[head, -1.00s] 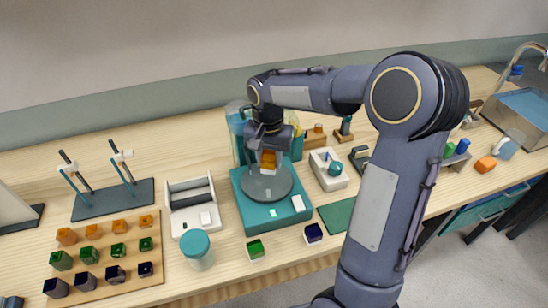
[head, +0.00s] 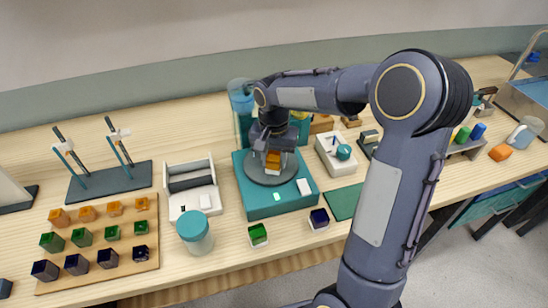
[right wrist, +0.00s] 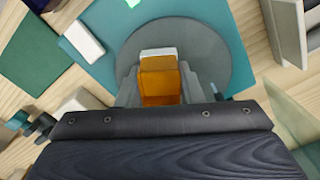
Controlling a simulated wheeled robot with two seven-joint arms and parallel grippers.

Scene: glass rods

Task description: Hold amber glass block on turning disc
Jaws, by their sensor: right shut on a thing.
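The amber glass block (head: 272,161) is in my right gripper (head: 271,164), over the grey turning disc (head: 284,174) of the teal machine (head: 256,200). In the right wrist view the amber block (right wrist: 160,78) sits between the two grey fingers, with a white face at its far end. The disc (right wrist: 210,60) spreads out behind and around it. My right gripper is shut on the block. I cannot tell whether the block touches the disc. My left gripper is not in view.
A wooden board (head: 95,265) with several amber, green and dark blocks lies at left. A teal-lidded jar (head: 194,232), a white tray (head: 192,188), a green block (head: 257,235) and a dark blue block (head: 319,219) stand around the machine. A green mat (head: 343,202) lies right.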

